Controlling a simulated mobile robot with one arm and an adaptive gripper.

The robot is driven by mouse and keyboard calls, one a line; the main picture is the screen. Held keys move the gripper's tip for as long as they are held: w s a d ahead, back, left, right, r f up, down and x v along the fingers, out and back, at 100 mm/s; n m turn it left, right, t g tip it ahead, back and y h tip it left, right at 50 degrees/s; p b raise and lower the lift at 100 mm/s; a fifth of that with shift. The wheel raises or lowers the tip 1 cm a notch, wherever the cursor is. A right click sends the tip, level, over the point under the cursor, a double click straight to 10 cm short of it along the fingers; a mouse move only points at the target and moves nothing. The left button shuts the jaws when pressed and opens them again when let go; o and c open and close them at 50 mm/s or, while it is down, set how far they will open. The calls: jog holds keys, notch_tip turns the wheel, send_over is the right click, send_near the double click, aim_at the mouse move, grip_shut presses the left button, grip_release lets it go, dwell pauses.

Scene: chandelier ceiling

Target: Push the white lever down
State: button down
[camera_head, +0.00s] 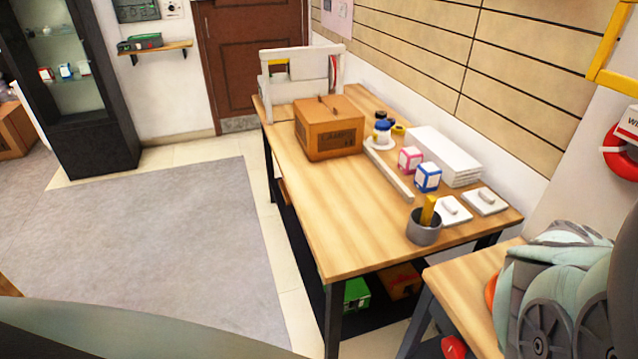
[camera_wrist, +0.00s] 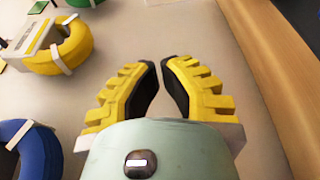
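No part can be surely told as the white lever. Two white square plates with small raised grips, a near-left one (camera_head: 453,210) and a far-right one (camera_head: 486,201), lie on the table's near right corner. My gripper (camera_wrist: 160,63) shows in the wrist view with two yellow ridged fingers and black pads. Its tips almost meet, with only a thin gap and nothing seen between them. In the head view my pale green arm fills the lower right, and the gripper's fingers cannot be made out there.
The wooden table (camera_head: 340,225) bears a brown box (camera_head: 330,130), small cubes, a white stack (camera_head: 443,154) and a grey cup (camera_head: 424,228). A red ring (camera_head: 618,152) hangs at right. The wrist view has a yellow ring (camera_wrist: 62,48) and blue ring (camera_wrist: 38,150). Floor at left is clear.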

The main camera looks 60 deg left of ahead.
jog(key=shift+s+d+r+p, duration=0.15)
jog(key=shift+s+d+p, duration=0.35)
jog(key=shift+s+p, duration=0.6)
jog(key=shift+s+d+r+p, duration=0.15)
jog(key=shift+s+d+p, duration=0.45)
jog(key=shift+p, duration=0.9)
jog(key=shift+b, duration=0.4)
jog(key=shift+s, duration=0.1)
